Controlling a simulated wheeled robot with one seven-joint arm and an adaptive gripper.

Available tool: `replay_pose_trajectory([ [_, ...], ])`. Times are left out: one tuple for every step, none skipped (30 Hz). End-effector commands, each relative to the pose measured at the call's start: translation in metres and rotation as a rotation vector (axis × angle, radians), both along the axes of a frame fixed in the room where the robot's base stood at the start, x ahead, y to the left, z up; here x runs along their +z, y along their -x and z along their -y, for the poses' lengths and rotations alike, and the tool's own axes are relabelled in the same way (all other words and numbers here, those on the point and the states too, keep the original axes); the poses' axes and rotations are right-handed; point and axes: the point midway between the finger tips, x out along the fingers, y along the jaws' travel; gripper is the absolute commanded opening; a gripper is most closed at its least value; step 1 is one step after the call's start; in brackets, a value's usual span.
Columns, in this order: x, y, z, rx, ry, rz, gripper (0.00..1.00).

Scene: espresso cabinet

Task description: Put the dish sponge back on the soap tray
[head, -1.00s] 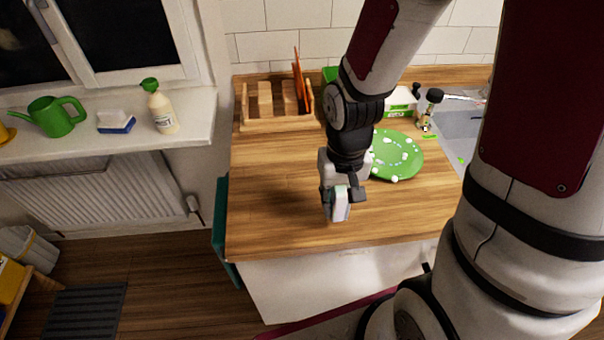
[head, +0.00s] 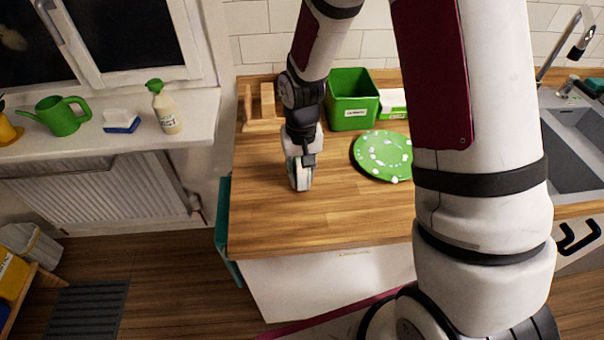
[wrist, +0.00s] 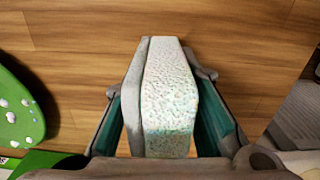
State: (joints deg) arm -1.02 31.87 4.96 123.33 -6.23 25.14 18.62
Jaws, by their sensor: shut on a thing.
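My gripper (head: 301,172) is shut on a pale, speckled block with a grey layer along one side, which looks like the dish sponge (wrist: 168,100). In the wrist view the sponge sits between the two fingers and points away over bare wood. In the head view the sponge (head: 302,183) is small and partly hidden by the fingers, over the left part of the worktop. I cannot make out the soap tray for certain. A small dark green item (head: 592,86) lies behind the sink at the right edge, too small to identify.
A green plate with white spots (head: 382,156), a green bin (head: 353,98) and a wooden rack (head: 262,125) stand on the worktop. The sink (head: 578,150) is at the right. A blue-and-white sponge (head: 121,121) and a soap bottle (head: 165,108) stand on the windowsill. The front worktop is clear.

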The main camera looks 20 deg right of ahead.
Motion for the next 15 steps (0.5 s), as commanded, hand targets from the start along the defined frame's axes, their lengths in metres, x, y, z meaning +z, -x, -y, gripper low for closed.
replay_pose_trajectory([
  [-0.0047, 0.0008, 0.0000, 0.000, 0.000, -0.001, 0.14],
  [-0.0065, 0.0006, 0.0000, 0.001, 0.000, -0.001, 0.14],
  [-0.0080, 0.0002, 0.0001, 0.001, 0.000, 0.000, 0.14],
  [-0.0086, 0.0000, 0.0001, 0.001, 0.000, 0.001, 0.14],
  [-0.0089, -0.0002, 0.0001, 0.001, 0.000, 0.002, 0.14],
  [-0.0088, -0.0004, 0.0002, 0.001, 0.000, 0.002, 0.14],
  [-0.0088, -0.0004, 0.0002, 0.001, 0.000, 0.002, 0.14],
  [-0.0088, -0.0004, 0.0002, 0.001, 0.000, 0.002, 0.14],
  [-0.0088, -0.0004, 0.0002, 0.001, 0.000, 0.002, 0.14],
  [-0.0088, -0.0004, 0.0002, 0.001, 0.000, 0.002, 0.14],
  [-0.0090, -0.0003, 0.0001, 0.001, 0.000, 0.002, 0.14],
  [-0.0097, -0.0003, 0.0001, 0.001, 0.000, 0.002, 0.14],
  [-0.0106, -0.0003, 0.0001, 0.001, 0.000, 0.001, 0.14],
  [-0.0116, -0.0004, 0.0002, 0.001, 0.000, 0.001, 0.14],
  [-0.0129, -0.0004, 0.0002, 0.001, 0.000, 0.001, 0.14],
])
